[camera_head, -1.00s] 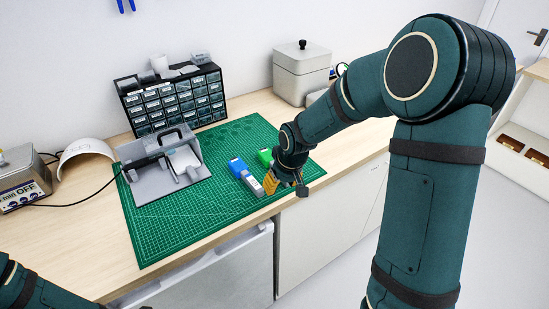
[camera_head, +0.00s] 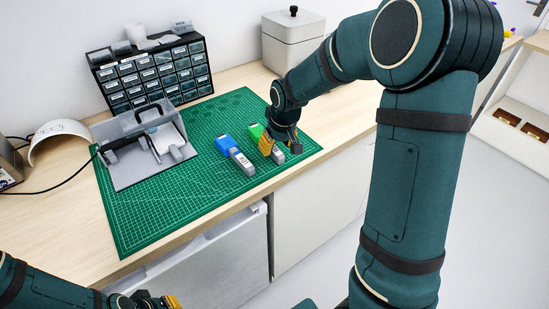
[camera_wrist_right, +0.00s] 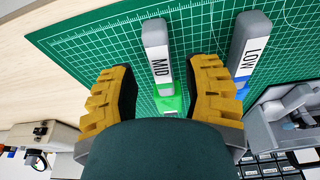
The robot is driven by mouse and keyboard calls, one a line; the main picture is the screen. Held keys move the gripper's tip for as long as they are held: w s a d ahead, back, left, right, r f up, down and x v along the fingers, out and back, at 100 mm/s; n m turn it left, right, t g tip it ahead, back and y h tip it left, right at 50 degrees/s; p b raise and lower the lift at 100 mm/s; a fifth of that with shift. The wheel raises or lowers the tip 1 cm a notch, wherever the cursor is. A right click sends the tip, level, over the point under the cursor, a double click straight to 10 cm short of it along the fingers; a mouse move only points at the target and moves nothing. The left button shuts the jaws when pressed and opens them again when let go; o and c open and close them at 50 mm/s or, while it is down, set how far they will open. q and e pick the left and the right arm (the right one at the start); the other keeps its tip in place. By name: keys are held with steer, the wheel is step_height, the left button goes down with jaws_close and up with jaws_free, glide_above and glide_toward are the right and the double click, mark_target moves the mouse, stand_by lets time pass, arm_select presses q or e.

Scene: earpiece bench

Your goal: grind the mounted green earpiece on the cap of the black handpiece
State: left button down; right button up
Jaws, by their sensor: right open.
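A grey bar marked MID (camera_wrist_right: 157,55) with a green block (camera_wrist_right: 170,102) at its end lies on the mat, and the green block also shows in the head view (camera_head: 256,130). I cannot make out an earpiece shape on it. My right gripper (camera_wrist_right: 165,85) is open, its yellow fingers on either side of the bar and apart from it. The black handpiece (camera_head: 122,146) appears to lie in the grey stand (camera_head: 150,170) at left, with a cable attached; its cap is too small to tell. My left gripper (camera_head: 158,302) is at the bottom edge, partly cut off.
A blue block (camera_head: 227,144) with a grey bar marked LOW (camera_wrist_right: 249,45) lies beside the green one. The green mat (camera_head: 150,215) is clear at its front left. A drawer cabinet (camera_head: 150,72) and a lidded grey box (camera_head: 293,42) stand behind.

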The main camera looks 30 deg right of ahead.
mark_target(275, 149)
steer(key=shift+b+x, duration=0.7)
steer(key=shift+x, duration=0.8)
jaws_close()
step_height(275, 149, up, 6)
steer(key=p, duration=0.5)
steer(key=shift+r, duration=0.2)
steer(key=shift+f, duration=0.2)
